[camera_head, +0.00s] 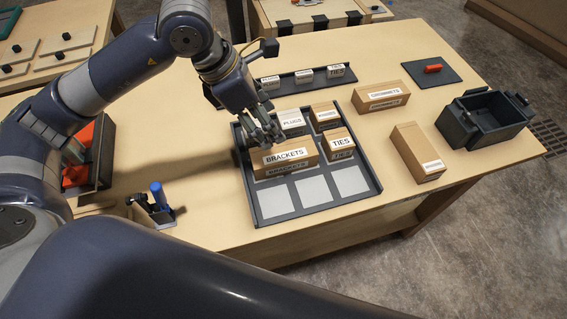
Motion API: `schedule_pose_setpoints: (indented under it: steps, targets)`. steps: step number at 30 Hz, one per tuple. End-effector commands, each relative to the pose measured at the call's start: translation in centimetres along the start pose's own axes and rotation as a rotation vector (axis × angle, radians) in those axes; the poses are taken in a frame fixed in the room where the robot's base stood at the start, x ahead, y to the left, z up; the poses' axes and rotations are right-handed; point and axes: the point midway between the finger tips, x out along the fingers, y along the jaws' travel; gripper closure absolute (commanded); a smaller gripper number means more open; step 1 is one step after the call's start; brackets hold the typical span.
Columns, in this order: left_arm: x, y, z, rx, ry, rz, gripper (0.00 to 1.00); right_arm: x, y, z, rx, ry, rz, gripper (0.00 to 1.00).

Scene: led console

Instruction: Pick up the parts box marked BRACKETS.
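The parts box marked BRACKETS (285,160) is a long cardboard box with white labels on its top and front. It is at the left of the middle row of a dark tray (318,208). My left gripper (264,138) is at the far left part of this box, fingers pointing down. The fingertips overlap the box's back edge in this view. I cannot tell whether they touch it or how wide they stand. My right gripper is not in view.
Boxes marked PLUGS (292,121) and TIES (340,143) stand close by in the tray. Three pale squares fill its front row. A GROMMETS box (381,96), another box (417,153) and a dark bin (484,120) stand to the right. A blue-handled tool (159,197) stands at the left.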

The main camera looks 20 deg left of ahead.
Motion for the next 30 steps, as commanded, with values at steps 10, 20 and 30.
schedule_pose_setpoints:
  steps: [10, 20, 30]
  targets:
    - [3.3, -0.1, -1.0, -0.001, 0.001, -0.004, 0.40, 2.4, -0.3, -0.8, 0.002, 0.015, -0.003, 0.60]
    - [7.6, -0.1, -1.0, 0.000, 0.001, -0.002, 0.40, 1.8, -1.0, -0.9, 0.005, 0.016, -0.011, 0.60]
    - [11.7, -0.5, -1.3, -0.002, 0.002, -0.004, 0.40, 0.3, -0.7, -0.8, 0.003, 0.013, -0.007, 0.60]
